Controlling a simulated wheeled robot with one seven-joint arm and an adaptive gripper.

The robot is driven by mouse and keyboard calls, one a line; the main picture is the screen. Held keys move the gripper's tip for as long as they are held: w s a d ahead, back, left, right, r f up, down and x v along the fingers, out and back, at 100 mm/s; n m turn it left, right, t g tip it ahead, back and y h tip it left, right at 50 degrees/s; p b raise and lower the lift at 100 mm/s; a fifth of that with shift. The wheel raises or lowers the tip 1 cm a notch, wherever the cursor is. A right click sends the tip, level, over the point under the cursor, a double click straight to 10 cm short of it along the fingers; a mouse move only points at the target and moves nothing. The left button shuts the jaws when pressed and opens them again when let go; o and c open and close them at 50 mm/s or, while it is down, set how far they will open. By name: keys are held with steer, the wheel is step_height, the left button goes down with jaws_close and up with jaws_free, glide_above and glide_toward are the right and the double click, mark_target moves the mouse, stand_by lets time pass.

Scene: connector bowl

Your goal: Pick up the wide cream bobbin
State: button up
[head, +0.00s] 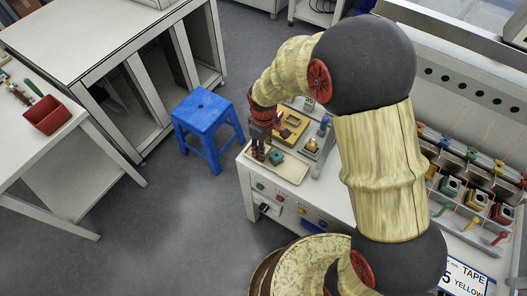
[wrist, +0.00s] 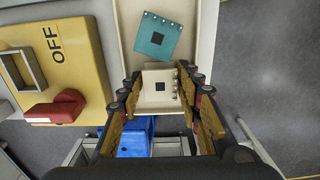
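The cream bobbin (wrist: 153,97) is a pale square piece with a dark square centre and small pins along its right side. In the wrist view it lies between the fingertips of my gripper (wrist: 160,80), one finger on each side. The fingers are spread apart, and I cannot tell whether they touch it. In the head view my gripper (head: 261,152) points down over the left part of the cream tray (head: 291,176); I cannot make out the cream bobbin there.
A teal square piece (wrist: 157,36) lies just beyond the cream bobbin in the tray (wrist: 118,50). A yellow switch box (wrist: 72,50) with a red knob (wrist: 57,107) stands left of the tray. A blue stool (head: 205,110) stands on the floor beside the bench.

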steer(key=shift+r, duration=0.1)
steer(key=c, duration=0.8)
